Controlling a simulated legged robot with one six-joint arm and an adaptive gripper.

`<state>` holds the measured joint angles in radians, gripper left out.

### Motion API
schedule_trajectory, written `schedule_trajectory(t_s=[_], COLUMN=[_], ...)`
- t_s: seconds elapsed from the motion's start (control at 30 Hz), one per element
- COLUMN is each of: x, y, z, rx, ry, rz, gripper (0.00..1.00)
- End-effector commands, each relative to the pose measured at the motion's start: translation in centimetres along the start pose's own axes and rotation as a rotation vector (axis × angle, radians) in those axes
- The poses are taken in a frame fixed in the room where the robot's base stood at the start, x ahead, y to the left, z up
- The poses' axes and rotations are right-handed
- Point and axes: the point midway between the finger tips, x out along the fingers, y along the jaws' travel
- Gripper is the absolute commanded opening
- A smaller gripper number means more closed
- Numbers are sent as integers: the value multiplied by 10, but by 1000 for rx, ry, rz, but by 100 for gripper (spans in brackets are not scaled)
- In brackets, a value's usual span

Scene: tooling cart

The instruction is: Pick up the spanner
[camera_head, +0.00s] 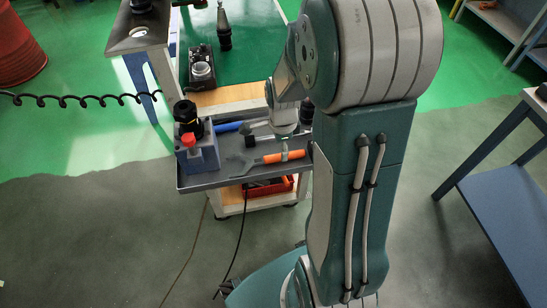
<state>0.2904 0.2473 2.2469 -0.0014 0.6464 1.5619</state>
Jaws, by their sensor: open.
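A tool with an orange handle (284,156) and a flat, wide grey head lies on the grey tray (222,179) of the cart. It looks like the spanner, though its head is too small to make out clearly. My arm comes down from the right, and my gripper (284,149) is over the tray at the orange handle. The gripper is open. Its fingers are small and partly hidden by the wrist, so I cannot tell whether they touch the handle.
A blue-grey block with black and red knobs (197,150) stands at the tray's left end. A blue-handled item (228,127) lies behind the orange handle. A red bin (266,187) sits on the shelf below. A blue table (505,190) stands at right.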

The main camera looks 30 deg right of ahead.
Motion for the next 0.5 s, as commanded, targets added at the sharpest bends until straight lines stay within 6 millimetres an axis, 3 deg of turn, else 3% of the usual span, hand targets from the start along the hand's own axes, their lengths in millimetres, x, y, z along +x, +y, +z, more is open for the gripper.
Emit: schedule_trajectory(t_s=[0.2, 0.47, 0.5], x=[29, 31, 31], y=[1, 1, 1], z=[-1, -1, -1], rx=[0, 0, 0], ry=[-1, -1, -1], rz=[3, 1, 1], gripper=[74, 74, 56])
